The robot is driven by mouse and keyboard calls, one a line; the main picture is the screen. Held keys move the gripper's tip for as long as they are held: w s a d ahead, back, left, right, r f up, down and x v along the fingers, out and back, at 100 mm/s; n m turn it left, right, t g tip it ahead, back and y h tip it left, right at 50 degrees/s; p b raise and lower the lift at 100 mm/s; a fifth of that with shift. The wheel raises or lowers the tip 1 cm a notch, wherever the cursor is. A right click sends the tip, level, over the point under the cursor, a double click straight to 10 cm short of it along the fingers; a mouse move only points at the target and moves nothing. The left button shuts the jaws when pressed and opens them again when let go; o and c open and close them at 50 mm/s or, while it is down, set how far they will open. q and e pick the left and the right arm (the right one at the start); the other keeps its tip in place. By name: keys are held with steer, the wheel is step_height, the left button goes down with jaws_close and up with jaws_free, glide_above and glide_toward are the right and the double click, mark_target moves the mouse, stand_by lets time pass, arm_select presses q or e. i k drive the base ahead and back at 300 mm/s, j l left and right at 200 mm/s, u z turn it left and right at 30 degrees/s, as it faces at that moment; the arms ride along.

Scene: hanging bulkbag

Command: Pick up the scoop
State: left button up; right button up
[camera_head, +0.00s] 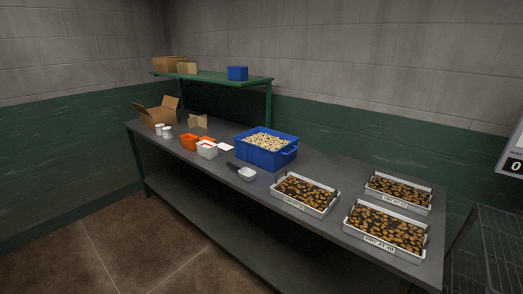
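What looks like the scoop (247,174) lies on the grey workbench (225,190). It has a small white bowl and a dark handle that points up and to the left. It sits just in front of the blue bin (268,158), which holds pale pieces, and left of the nearest labelled tray. Neither of my grippers shows in the head view.
Several white trays of dark and orange pieces, such as the front one (350,230), fill the bench's right side. Orange and white containers (206,153), white jars and an open cardboard box (155,115) stand left. A green shelf (215,78) overhangs the back. A wire rack stands right.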

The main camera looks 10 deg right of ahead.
mark_target(247, 174)
steer(key=i+j+u, duration=0.35)
steer(key=i, duration=0.35)
steer(key=i+j+u, duration=0.3)
steer(key=i, duration=0.45)
steer(key=i+u, duration=0.35)
steer(key=i, duration=0.35)
steer(key=i+z, duration=0.25)
steer(key=i, duration=0.15)
steer(key=i+j+z, duration=0.45)
steer(key=i, duration=0.25)
steer(key=i+z, duration=0.15)
steer(key=z, duration=0.3)
steer(key=i+z, duration=0.15)
steer(key=z, duration=0.3)
steer(key=i+z, duration=0.15)
steer(key=z, duration=0.3)
steer(key=i+j+z, duration=0.1)
steer(key=z, duration=0.35)
steer(key=i+j+z, duration=0.1)
steer(key=z, duration=0.35)
steer(key=j+z, duration=0.3)
steer(key=z, duration=0.15)
steer(key=i, duration=0.05)
